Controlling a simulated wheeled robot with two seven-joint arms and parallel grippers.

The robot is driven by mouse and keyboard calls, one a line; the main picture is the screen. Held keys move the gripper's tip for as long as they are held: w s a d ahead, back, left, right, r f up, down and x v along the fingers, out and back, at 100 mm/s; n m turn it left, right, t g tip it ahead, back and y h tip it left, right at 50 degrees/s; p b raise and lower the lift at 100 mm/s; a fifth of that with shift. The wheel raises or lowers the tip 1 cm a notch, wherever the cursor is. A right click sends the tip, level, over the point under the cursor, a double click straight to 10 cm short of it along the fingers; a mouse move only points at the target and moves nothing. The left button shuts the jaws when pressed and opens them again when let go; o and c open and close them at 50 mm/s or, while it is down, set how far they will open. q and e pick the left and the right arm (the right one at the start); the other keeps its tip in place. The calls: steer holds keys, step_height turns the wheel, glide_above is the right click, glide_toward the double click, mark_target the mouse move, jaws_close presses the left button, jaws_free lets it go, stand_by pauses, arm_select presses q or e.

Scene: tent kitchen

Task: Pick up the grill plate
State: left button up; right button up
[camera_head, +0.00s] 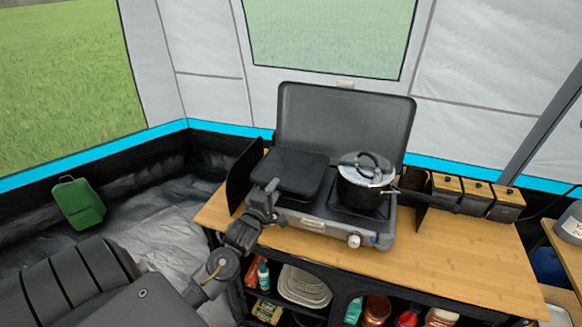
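The grill plate (292,172) is a flat, dark, square plate lying on the left side of the grey camping stove (318,226). My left gripper (268,193) is at the plate's front left corner, in front of the stove's left end. It overlaps that corner in the picture, and I cannot tell whether it touches the plate. The gap between its fingers is too small and dark to read. My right gripper is not in view.
A lidded pot (366,178) stands on the stove's right side, its handle pointing right. The stove's raised lid (345,122) stands behind. Several wooden-topped dark boxes (476,196) sit to the right. The wooden table (455,255) is clear at front right.

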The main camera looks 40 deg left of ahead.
mark_target(291, 172)
arm_select(q)
steer(key=shift+w+a, duration=0.15)
steer(key=shift+w, duration=0.25)
steer(key=shift+w+a+r+p, duration=0.15)
steer(key=shift+w+p, duration=0.15)
steer(key=shift+p, duration=0.05)
steer(key=x, duration=0.1)
steer(key=p+x, duration=0.1)
steer(key=x, duration=0.1)
steer(key=shift+w+a+f, duration=0.2)
steer(key=shift+a, duration=0.15)
steer(key=shift+w+a+f+p, duration=0.15)
steer(key=shift+w+p, duration=0.15)
steer(key=shift+w, duration=0.15)
jaws_close()
